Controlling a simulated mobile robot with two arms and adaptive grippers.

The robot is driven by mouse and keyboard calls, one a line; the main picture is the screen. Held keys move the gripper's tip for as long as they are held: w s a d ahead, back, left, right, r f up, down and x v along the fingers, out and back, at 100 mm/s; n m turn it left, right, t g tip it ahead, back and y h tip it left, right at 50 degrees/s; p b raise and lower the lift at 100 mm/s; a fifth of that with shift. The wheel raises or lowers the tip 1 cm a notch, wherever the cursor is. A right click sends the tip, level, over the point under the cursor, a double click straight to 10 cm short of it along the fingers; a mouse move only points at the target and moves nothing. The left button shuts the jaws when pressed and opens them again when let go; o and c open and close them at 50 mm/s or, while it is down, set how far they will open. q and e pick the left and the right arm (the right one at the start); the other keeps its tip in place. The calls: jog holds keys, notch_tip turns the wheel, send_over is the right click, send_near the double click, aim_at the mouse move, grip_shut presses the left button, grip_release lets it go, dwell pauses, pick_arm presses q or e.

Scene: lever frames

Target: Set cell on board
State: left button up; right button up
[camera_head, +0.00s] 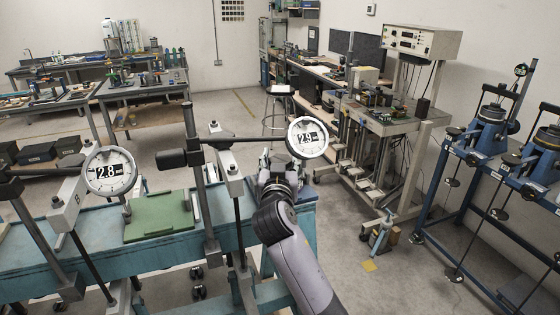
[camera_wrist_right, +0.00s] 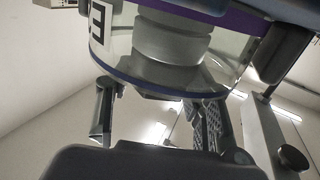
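My right gripper (camera_wrist_right: 155,100) has its two fingers spread apart in the right wrist view, with a gap between them. A clear, drum-shaped cell (camera_wrist_right: 112,62) with a blue lower rim, a purple band and a black-framed letter label fills the top of that view. Metal parts show inside it. The cell hides the fingertips, so I cannot tell whether they grip it. In the head view my right gripper is near the blue bench's right end, below a dial, mostly hidden by my arm. A green board (camera_head: 158,216) lies on the bench, with nothing on it. My left gripper is out of view.
Lever frames with posts and dials reading 2.8 (camera_head: 110,171) and 2.9 (camera_head: 307,137) stand along the blue bench (camera_head: 150,254). A post (camera_head: 197,180) rises between the board and my right arm. A grey equipment stand (camera_head: 395,125) is behind. Blue-framed devices (camera_head: 487,135) are at right.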

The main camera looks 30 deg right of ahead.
jog(key=shift+o, duration=0.6)
jog(key=shift+s+a+r, duration=0.15)
jog(key=shift+a, duration=0.05)
jog(key=shift+o, duration=1.1)
jog(key=shift+d, duration=0.1)
jog(key=shift+w+d, duration=0.1)
jog(key=shift+w, duration=0.1)
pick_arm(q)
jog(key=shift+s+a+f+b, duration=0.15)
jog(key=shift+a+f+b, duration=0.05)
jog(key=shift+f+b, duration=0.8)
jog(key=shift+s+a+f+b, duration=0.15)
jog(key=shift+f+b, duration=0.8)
pick_arm(e)
jog(key=v, duration=1.2)
